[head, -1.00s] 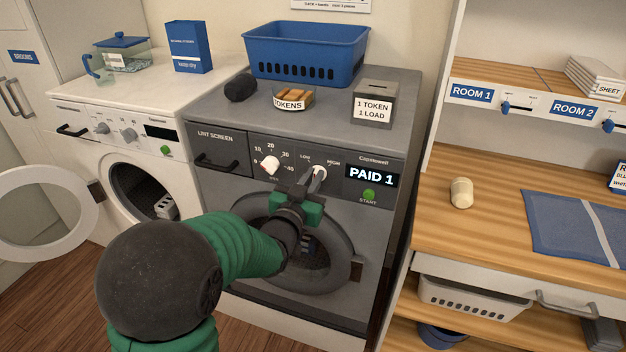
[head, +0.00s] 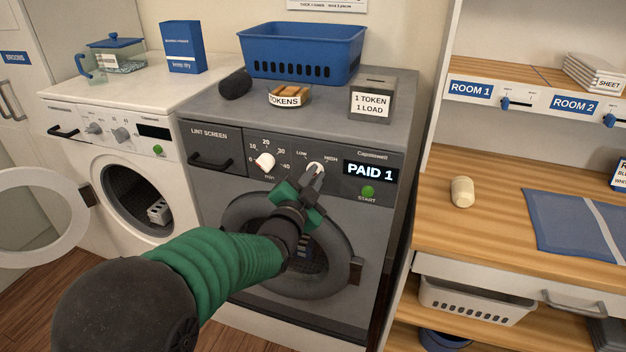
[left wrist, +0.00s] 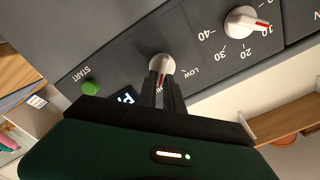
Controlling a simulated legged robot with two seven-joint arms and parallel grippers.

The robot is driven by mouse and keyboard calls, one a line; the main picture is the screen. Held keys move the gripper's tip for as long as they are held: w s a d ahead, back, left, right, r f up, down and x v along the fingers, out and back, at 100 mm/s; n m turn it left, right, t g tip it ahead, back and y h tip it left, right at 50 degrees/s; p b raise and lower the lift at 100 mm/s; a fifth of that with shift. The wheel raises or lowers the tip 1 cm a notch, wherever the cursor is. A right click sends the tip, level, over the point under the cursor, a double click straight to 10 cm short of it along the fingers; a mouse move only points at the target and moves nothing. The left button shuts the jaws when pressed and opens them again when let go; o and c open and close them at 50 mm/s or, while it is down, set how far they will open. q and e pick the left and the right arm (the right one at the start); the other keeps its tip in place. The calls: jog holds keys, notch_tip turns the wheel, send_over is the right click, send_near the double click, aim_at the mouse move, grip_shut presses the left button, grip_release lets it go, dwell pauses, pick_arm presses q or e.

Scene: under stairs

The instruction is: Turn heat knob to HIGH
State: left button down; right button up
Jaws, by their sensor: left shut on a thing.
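The heat knob (head: 316,168) is a small white dial between the LOW and HIGH marks on the grey dryer's panel (head: 230,146). My left gripper (head: 315,175) reaches it from below and is shut on it. In the left wrist view the knob (left wrist: 161,65) sits at the tips of the dark fingers (left wrist: 160,82), with a red mark between them. The fingers hide part of the knob and the HIGH label there, so its exact setting is hard to read. The display (head: 370,173) reads PAID 1. My right gripper is not in view.
The white timer knob (head: 265,161) is left of the heat knob, and the green START button (head: 368,191) is lower right. A token dish (head: 290,96), token box (head: 372,97) and blue basket (head: 303,53) stand on top. The white washer's door (head: 45,218) hangs open at left.

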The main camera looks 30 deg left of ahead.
pick_arm(q)
jog(key=shift+d+f+m, duration=0.1)
jog(key=shift+d+m, duration=0.05)
jog(key=shift+m, duration=0.15)
jog(key=c, duration=1.7)
grip_release()
jog(key=shift+o, duration=1.1)
jog(key=shift+s+d, duration=0.1)
